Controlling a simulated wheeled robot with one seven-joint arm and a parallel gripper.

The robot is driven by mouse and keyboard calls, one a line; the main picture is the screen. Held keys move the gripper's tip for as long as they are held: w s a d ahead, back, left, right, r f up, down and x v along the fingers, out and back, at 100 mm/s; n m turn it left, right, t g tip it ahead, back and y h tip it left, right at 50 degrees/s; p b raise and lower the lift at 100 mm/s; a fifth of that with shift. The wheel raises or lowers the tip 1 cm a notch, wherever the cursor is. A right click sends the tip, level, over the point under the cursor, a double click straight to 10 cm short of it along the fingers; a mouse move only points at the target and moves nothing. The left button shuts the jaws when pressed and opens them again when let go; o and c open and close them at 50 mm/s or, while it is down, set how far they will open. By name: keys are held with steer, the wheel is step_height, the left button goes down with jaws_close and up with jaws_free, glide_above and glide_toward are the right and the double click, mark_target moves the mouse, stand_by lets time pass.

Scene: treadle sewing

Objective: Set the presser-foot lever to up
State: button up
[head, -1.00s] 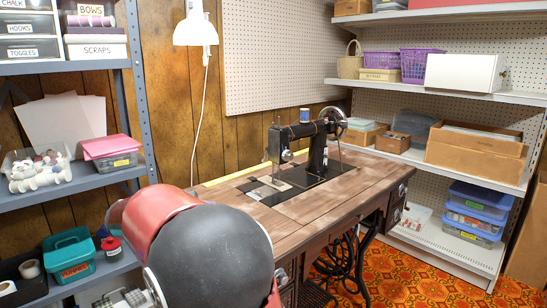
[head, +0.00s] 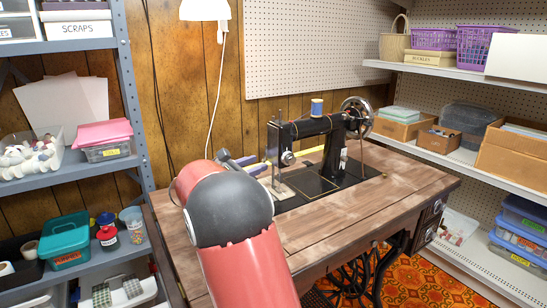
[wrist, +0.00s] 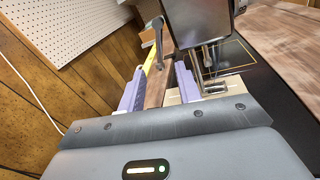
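The black sewing machine (head: 318,128) stands on the wooden treadle table, with a blue thread spool (head: 317,107) on top. My gripper (head: 258,168) is at the left, needle end of the machine, partly hidden behind my arm. In the wrist view my gripper (wrist: 158,88) is open, its two lavender fingers apart with nothing held. A grey lever with a rounded end (wrist: 157,40), seemingly the presser-foot lever, shows just beyond the gap between the fingers, beside the machine's head (wrist: 198,18). I cannot tell its setting or any contact. The presser foot area (wrist: 207,58) is right of the right finger.
The wooden tabletop (head: 350,220) is bare in front of the machine. A wood-panelled wall and white pegboard (head: 300,45) are behind. A loaded metal shelf (head: 132,95) stands close on the left, and white shelves (head: 440,155) on the right.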

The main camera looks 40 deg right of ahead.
steer(key=d, duration=0.5)
steer(key=shift+w+d+p, duration=0.3)
steer(key=shift+w+d, duration=0.05)
steer(key=shift+w, duration=0.05)
jaws_close()
